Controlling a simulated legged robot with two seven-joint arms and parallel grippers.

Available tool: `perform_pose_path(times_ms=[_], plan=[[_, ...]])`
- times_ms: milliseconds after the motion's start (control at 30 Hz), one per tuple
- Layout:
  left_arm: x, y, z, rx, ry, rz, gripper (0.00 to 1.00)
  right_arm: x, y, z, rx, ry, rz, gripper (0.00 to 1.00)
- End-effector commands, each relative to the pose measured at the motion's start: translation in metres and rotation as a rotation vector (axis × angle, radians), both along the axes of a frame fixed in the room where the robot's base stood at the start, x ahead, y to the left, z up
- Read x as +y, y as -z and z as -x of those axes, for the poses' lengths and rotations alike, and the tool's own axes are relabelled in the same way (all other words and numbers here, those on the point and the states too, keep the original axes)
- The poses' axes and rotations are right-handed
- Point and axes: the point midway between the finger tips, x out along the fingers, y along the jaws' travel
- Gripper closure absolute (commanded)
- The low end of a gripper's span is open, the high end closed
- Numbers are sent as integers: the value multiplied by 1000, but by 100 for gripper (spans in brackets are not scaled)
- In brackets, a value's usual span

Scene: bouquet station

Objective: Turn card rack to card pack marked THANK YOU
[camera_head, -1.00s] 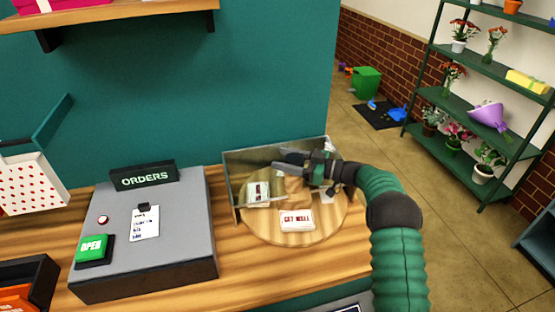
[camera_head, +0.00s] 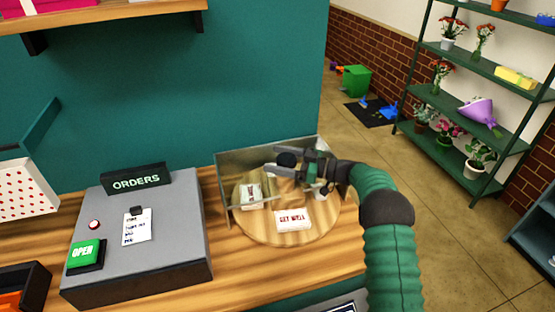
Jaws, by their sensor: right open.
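The card rack is a round wooden turntable (camera_head: 262,229) on the counter, with a central wooden post (camera_head: 289,190). A white pack marked GET WELL (camera_head: 292,220) faces the front. Another white pack (camera_head: 251,195) stands at the left of the rack, its lettering too small to read. A pale piece at the right side (camera_head: 320,195) is partly hidden by my arm. I cannot make out THANK YOU on any pack. My right gripper (camera_head: 282,164) is open above the rack near the top of the post, pointing left. My left gripper is not in view.
A grey metal guard (camera_head: 228,166) stands behind and left of the rack. A grey order box (camera_head: 190,225) with an ORDERS sign (camera_head: 136,179), clipboard (camera_head: 137,226) and green OPEN button (camera_head: 86,253) stands to the left. The teal wall is close behind.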

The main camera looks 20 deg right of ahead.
Motion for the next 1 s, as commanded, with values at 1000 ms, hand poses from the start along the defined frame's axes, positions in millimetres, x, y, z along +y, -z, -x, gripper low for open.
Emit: perform_pose_path(times_ms=[1000], plan=[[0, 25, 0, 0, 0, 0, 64, -131, 2, 102, 1, 1, 0, 22]])
